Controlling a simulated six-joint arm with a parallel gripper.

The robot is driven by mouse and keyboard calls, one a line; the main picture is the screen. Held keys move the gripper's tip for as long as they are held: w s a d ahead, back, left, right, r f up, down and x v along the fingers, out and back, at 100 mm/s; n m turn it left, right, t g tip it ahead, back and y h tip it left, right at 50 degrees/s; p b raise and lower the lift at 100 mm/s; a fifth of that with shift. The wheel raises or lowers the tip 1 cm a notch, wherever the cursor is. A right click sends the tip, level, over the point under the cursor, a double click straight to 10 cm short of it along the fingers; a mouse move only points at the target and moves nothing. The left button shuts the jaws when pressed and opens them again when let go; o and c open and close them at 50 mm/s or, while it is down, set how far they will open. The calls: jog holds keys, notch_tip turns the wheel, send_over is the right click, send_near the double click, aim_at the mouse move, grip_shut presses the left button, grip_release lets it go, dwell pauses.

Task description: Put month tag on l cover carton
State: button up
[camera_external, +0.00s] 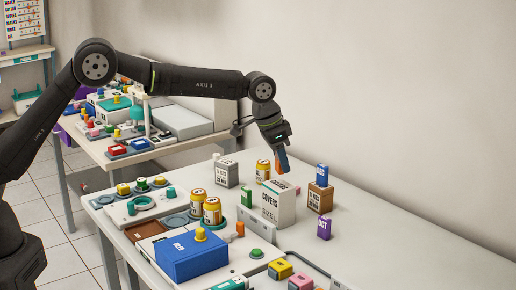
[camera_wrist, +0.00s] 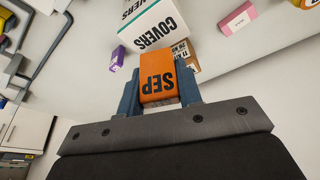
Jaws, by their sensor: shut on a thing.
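The tag is held just above the carton in the external view. Whether tag and carton touch, I cannot tell.
A brown carton (camera_external: 320,199) with a blue tag (camera_external: 322,174) on top stands right of the carton, and a purple tag (camera_external: 324,228) in front of it. A grey carton (camera_external: 226,173), green block (camera_external: 246,197) and amber jar (camera_external: 263,171) stand to the left. The table's right is clear.

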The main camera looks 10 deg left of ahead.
aim_at(281, 171)
jog(key=shift+f, duration=1.65)
jog(key=shift+f, duration=0.2)
jog(key=o, duration=1)
jog(key=shift+c, duration=0.2)
jog(key=shift+r, duration=0.15)
jog(key=v, duration=1.2)
